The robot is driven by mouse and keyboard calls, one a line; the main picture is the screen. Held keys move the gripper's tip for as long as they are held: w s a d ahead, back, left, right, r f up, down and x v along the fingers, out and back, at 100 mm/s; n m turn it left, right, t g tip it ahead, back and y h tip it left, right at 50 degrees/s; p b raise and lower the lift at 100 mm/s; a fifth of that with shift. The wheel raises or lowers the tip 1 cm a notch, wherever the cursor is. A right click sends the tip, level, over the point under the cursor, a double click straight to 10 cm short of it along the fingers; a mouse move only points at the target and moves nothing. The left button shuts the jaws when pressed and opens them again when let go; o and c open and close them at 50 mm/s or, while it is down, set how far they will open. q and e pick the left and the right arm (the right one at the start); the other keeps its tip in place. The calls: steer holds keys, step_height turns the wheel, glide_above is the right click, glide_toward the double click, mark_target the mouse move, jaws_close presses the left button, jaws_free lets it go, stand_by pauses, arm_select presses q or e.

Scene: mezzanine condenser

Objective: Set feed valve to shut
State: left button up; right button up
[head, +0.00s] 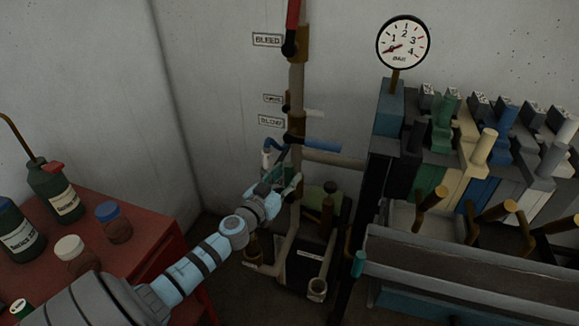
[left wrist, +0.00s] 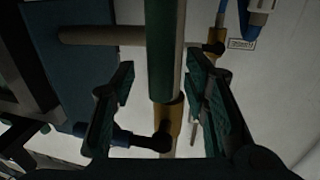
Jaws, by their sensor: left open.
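No label in view reads clearly as feed, so I cannot tell which valve is the feed valve. In the head view, a valve with a blue lever (head: 321,144) pointing right sits on the vertical pipe (head: 296,85). In the left wrist view, the blue lever (left wrist: 124,138) shows partly behind a finger, by a black hub and brass body (left wrist: 173,122). My left gripper (head: 284,182) is open at the pipes below that lever. In the left wrist view, a thick green-grey upright bar (left wrist: 163,50) lies between its fingers (left wrist: 162,105); contact is unclear. My right gripper is not in view.
A red lever (head: 293,14) points up at the bleed label (head: 267,40). A pressure gauge (head: 403,42) stands at upper right. A red cabinet (head: 150,218) with bottles is at left. A rack with brass handles (head: 497,212) fills the right. A blue hose hangs left of the pipe.

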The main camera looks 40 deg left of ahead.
arm_select(q)
steer(key=shift+w+a, duration=0.15)
steer(key=shift+w, duration=0.95)
jaws_close()
